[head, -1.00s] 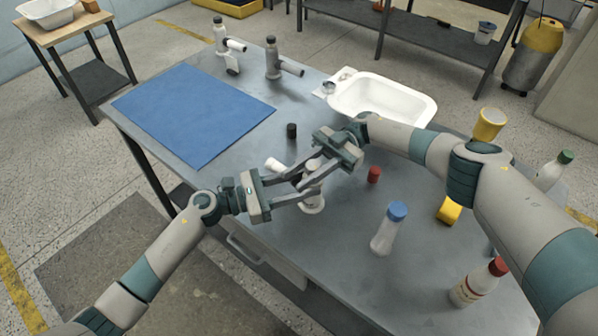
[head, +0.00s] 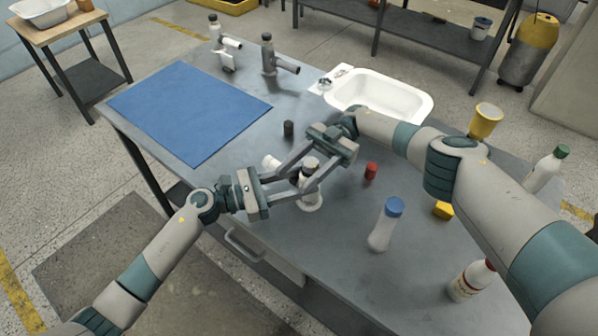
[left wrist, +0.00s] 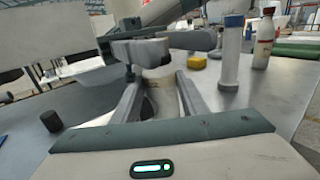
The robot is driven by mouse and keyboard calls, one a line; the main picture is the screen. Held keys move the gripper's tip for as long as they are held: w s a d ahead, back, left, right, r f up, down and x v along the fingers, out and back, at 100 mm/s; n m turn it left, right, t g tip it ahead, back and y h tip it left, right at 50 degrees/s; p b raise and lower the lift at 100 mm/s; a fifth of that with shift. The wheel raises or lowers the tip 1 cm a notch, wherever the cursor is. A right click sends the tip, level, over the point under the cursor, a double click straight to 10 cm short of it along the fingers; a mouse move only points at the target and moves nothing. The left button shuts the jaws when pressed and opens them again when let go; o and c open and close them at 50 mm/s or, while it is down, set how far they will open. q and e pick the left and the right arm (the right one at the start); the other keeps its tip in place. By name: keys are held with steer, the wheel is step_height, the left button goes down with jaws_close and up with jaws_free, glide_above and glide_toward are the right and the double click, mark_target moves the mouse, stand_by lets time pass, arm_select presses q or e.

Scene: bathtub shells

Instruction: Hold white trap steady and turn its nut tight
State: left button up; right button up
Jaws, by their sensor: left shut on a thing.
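The white trap (head: 309,198) stands upright on the grey table near its front edge, with a short white side pipe (head: 270,162) pointing left. My left gripper (head: 309,188) is shut on the trap's body from the left. My right gripper (head: 296,176) is above it, with its two fingers spread wide on either side of the trap's top, not closed on the nut. In the left wrist view my left fingers (left wrist: 158,90) reach forward and the right gripper hangs over them; the trap between them is mostly hidden.
A blue mat (head: 190,113) lies at left. A black cap (head: 288,128), red cap (head: 371,171), blue-capped bottle (head: 383,235) and red-capped bottle (head: 468,282) stand around.

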steer(key=shift+r, duration=0.1)
step_height(320, 180, up, 10)
stand_by(0.8)
arm_select(q)
steer(key=o, duration=1.2)
steer(key=shift+a, duration=0.15)
steer(key=v, duration=1.1)
steer(key=shift+s+a, duration=0.15)
steer(key=shift+a, duration=0.25)
steer(key=shift+r, duration=0.1)
